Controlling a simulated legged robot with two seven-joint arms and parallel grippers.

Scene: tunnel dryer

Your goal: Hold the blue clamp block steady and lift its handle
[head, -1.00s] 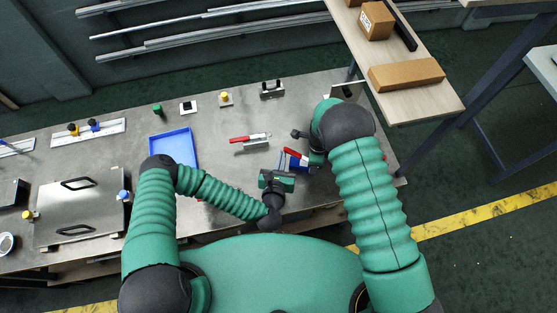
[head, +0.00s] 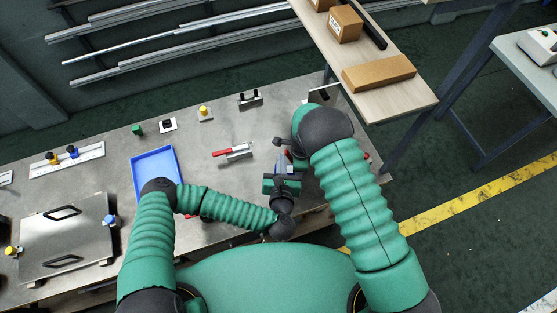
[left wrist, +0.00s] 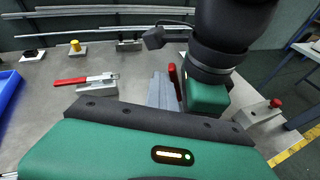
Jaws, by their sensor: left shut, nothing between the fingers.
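The blue clamp block (head: 290,169) shows only as a small blue patch near the table's front edge in the head view, mostly covered by my grippers. A red upright handle (left wrist: 173,80) shows in the left wrist view, beside the right gripper.
A red-handled toggle clamp (head: 233,152) lies behind my left gripper. A blue tray (head: 155,165) and a metal plate with two handles (head: 65,238) are at left. A wooden shelf with boxes (head: 378,73) overhangs the back right.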

